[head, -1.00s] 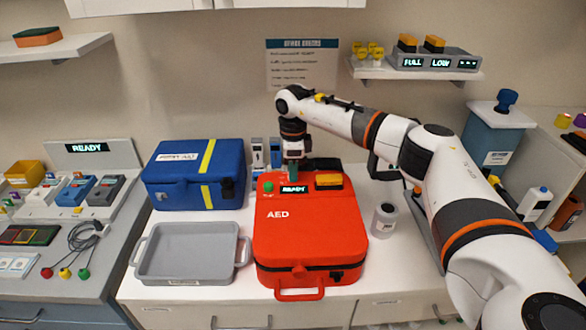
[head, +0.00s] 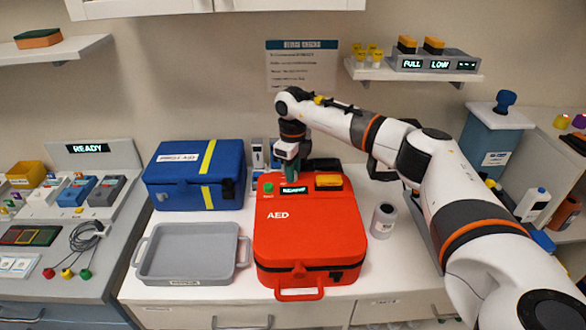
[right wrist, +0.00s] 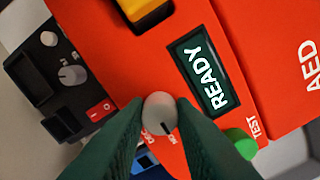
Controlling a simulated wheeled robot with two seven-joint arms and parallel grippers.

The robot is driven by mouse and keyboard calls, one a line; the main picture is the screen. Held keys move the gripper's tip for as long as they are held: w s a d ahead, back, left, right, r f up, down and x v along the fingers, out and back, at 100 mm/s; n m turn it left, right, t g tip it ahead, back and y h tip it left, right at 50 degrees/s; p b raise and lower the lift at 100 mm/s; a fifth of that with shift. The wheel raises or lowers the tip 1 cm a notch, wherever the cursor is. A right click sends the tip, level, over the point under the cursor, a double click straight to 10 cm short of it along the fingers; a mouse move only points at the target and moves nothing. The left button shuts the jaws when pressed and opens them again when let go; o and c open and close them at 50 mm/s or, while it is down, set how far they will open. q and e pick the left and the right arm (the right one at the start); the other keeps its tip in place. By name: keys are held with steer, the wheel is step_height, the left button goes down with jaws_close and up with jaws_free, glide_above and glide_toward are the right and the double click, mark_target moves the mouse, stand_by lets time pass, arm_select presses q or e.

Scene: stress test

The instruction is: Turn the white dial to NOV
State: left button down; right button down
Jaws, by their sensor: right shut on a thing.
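The white dial (right wrist: 160,112) sits on the red AED case (head: 310,238), next to its READY display (right wrist: 204,73). My right gripper (right wrist: 161,116) is shut on the dial, one dark green fingertip on each side. The dial's dark pointer line points down and slightly right in the right wrist view, towards a small, partly covered label. Another small label lies to its left; I cannot read either surely. In the head view my right gripper (head: 291,175) points down at the back left of the AED and hides the dial. My left gripper is not in view.
A green TEST button (right wrist: 241,144) and a yellow-black block (head: 328,181) are close to the dial. A black unit (right wrist: 60,85) with its own grey knob stands behind the AED. A blue first-aid box (head: 195,175), grey tray (head: 150,262) and grey jar (head: 384,220) are around it.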

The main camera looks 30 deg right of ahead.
steer(key=shift+m, duration=1.2)
steer(key=c, duration=1.2)
jaws_free()
step_height(320, 180, up, 12)
steer(key=b, duration=0.2)
